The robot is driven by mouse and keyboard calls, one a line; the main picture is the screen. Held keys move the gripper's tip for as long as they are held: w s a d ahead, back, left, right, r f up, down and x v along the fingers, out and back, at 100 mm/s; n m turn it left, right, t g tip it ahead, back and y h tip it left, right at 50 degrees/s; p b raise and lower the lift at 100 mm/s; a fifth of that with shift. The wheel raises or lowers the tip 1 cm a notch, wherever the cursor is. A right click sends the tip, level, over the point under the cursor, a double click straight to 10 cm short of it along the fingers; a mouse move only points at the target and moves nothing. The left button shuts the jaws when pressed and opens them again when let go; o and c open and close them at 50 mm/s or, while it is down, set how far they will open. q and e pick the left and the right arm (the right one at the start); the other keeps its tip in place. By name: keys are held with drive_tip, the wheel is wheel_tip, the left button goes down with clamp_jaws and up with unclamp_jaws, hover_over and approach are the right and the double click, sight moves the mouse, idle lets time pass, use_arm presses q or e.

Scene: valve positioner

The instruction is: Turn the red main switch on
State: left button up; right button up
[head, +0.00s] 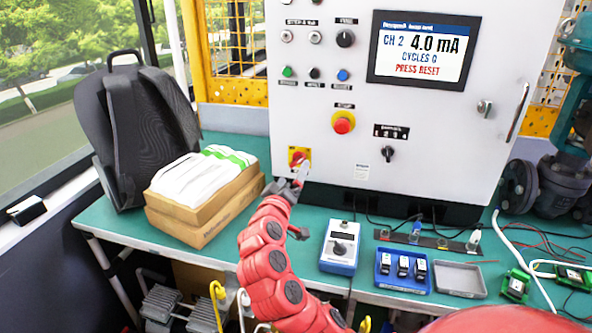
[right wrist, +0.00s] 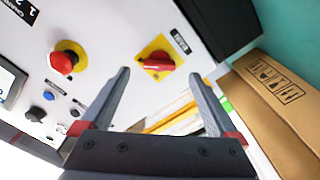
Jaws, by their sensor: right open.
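The red main switch (head: 298,156) is a red rotary handle on a yellow plate, low on the left of the grey cabinet front. My right gripper (head: 301,173) is just in front of it in the head view and partly covers it. In the right wrist view the red handle (right wrist: 159,63) lies crosswise on its yellow plate, just beyond the fingertips of the open right gripper (right wrist: 158,77). Nothing is between the fingers, and they look apart from the handle. The label beside the switch is too blurred to read. My left gripper is not in view.
A red emergency button (head: 343,122) sits up and right of the switch. Cardboard boxes with white packs (head: 205,200) stand close at left. A blue-grey calibrator (head: 340,247) and a blue tray (head: 403,270) lie on the green bench. The cabinet screen (head: 424,50) is lit.

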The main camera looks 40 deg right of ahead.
drive_tip(key=p+v, duration=0.4)
drive_tip(key=v, duration=0.8)
drive_tip(key=shift+s+a+p, duration=0.15)
drive_tip(key=shift+a+p, duration=0.05)
drive_tip(key=shift+p, duration=0.15)
